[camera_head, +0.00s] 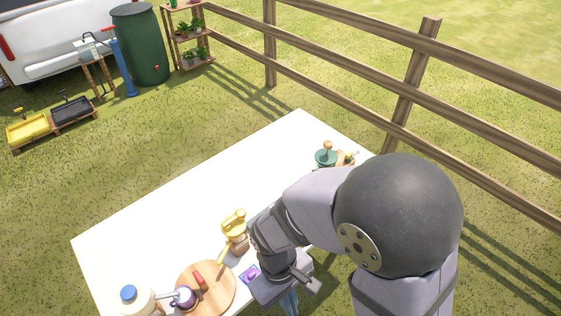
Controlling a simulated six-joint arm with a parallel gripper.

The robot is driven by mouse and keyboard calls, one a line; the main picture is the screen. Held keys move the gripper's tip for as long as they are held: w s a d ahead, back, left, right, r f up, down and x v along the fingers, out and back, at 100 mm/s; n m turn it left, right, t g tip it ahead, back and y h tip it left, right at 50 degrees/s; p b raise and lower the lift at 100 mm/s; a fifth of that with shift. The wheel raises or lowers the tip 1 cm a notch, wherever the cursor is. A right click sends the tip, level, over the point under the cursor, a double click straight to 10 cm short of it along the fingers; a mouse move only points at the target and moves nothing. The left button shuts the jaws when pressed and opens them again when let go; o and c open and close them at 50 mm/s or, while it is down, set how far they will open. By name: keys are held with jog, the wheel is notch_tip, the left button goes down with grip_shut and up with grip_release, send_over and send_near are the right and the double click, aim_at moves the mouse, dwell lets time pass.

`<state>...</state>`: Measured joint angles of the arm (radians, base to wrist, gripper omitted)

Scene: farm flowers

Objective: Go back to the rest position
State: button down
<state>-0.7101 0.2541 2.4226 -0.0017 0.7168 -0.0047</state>
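My arm fills the right and lower middle of the head view. It bends down over the near edge of the white table (165,225). My gripper is not clearly visible; a dark part of my wrist shows low in the picture, and I cannot make out the fingertips or anything between them.
A round wooden board (222,297) with a red-handled item (198,281) lies at the table's front. Near it are a blue-capped white jug (130,297), a yellow-topped jar (235,228) and a purple packet (250,274). A green item (325,158) stands at the far right. The table's left middle is clear.

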jog(key=w+d+r+m+t+y, duration=0.1)
jog(key=w+d+r+m, duration=0.1)
jog(key=d, duration=0.5)
jog(key=w+d+r+m+t+b, duration=0.1)
jog(key=w+d+r+m, duration=0.1)
jog(key=d+m, duration=0.4)
jog(key=shift+w+d+y+b, duration=0.3)
jog(key=shift+w+d+y, duration=0.15)
jog(key=shift+w, duration=0.45)
jog(key=shift+r, duration=0.1)
